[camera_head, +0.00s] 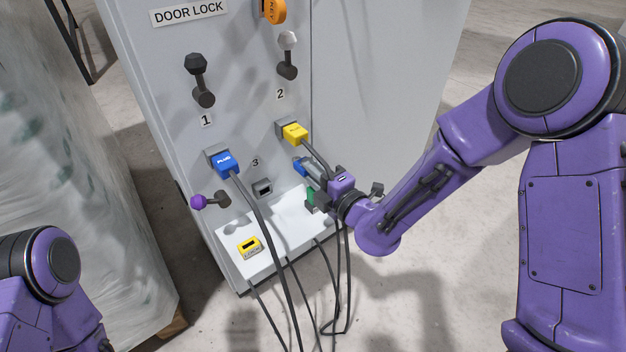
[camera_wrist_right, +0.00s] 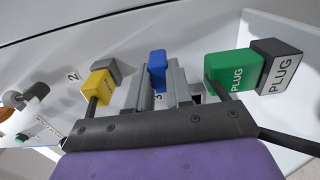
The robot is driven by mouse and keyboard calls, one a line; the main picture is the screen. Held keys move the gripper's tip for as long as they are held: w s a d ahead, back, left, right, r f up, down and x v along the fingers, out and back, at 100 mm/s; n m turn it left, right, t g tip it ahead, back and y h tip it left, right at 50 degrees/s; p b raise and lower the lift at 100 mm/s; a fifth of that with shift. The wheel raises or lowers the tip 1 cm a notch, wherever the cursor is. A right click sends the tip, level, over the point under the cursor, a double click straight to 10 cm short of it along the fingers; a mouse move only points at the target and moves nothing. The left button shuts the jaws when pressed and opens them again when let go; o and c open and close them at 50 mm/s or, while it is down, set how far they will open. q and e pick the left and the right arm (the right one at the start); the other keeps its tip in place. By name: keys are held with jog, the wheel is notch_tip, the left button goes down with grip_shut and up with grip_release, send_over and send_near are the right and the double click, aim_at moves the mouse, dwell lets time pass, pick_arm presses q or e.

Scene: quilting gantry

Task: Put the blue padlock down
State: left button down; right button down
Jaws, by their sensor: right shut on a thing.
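My right gripper (camera_head: 307,172) is shut on a small blue block, which I take for the blue padlock (camera_head: 299,165). It is held in front of the grey cabinet, between the yellow plug and the white shelf. In the right wrist view the blue padlock (camera_wrist_right: 157,60) shows between the two grey fingers of my right gripper (camera_wrist_right: 158,85); its lower part is hidden by them. I cannot tell whether it touches the panel. My left arm shows at the lower left in the head view, but its gripper is out of view.
The white shelf (camera_head: 285,235) holds a yellow block (camera_head: 250,247). A blue plug (camera_head: 226,163) and a yellow plug (camera_head: 294,133) sit in the panel above, near an empty socket (camera_head: 262,187). A green plug (camera_wrist_right: 232,68) is close beside my right fingers. Cables hang below.

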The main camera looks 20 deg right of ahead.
jog(key=shift+f, duration=0.7)
jog(key=shift+w+r, duration=0.1)
pick_arm(q)
jog(key=shift+f+b, duration=0.65)
jog(key=shift+f, duration=0.25)
pick_arm(e)
jog(key=shift+f, duration=0.55)
pick_arm(q)
jog(key=shift+d, duration=0.1)
pick_arm(e)
jog(key=c, duration=1.2)
grip_release()
jog(key=shift+s+f, duration=0.1)
jog(key=shift+s, duration=0.1)
pick_arm(q)
jog(key=shift+r, duration=0.15)
